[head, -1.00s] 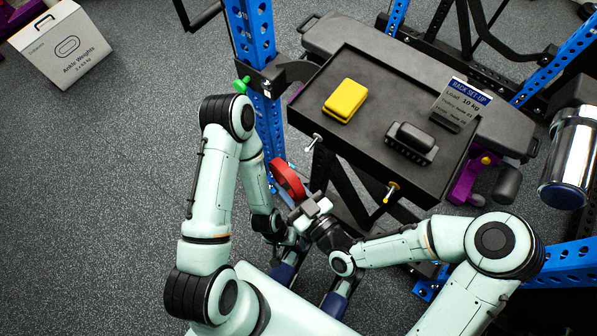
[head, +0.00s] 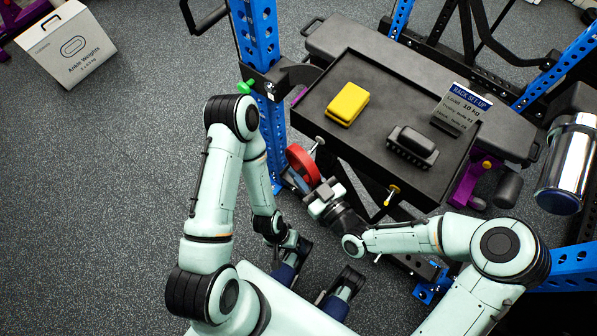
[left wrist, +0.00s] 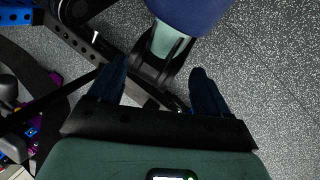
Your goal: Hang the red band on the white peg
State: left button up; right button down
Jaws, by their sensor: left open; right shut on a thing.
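The red band (head: 301,164) is a ring near the front left corner of the black tray in the head view. My right gripper (head: 309,181) is shut on its lower side and holds it up off the floor. The white peg (head: 319,141) sticks out from the tray's front edge, just above and right of the band. Band and peg look very close; I cannot tell whether they touch or whether the peg is inside the ring. My left gripper (left wrist: 158,88) is open and empty in the left wrist view, with floor and part of my own body beyond its dark blue fingers.
The black tray (head: 372,138) carries a yellow block (head: 347,103), a dark brush-like object (head: 411,146) and a sign (head: 461,106). A yellow peg (head: 392,194) sits further right on the front edge. A blue rack post (head: 268,120) stands left of the tray.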

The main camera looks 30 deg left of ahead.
pick_arm(q)
jog(key=shift+w+a+f+b, duration=0.2)
jog(key=shift+w+f+b, duration=0.35)
jog(key=shift+f+b, duration=0.1)
pick_arm(e)
jog(key=shift+w+d+f, duration=0.1)
jog(key=shift+w+f, duration=0.1)
jog(key=shift+w, duration=0.6)
jog(key=shift+w+d+f, duration=0.1)
jog(key=shift+w+f, duration=0.05)
jog(key=shift+w, duration=0.65)
jog(key=shift+w+d+f, duration=0.1)
jog(key=shift+w+f, duration=0.1)
jog(key=shift+w, duration=0.6)
pick_arm(q)
jog(key=shift+t, duration=0.3)
pick_arm(e)
jog(key=shift+w, duration=0.1)
jog(key=c, duration=0.8)
grip_release()
jog(key=shift+o, duration=0.2)
jog(key=shift+a, duration=0.1)
pick_arm(q)
jog(key=shift+s+d+r+p, duration=0.15)
jog(key=shift+s+r+p, duration=0.15)
jog(key=shift+s+r, duration=0.05)
pick_arm(e)
jog(key=v, duration=1.3)
jog(key=shift+d, duration=0.25)
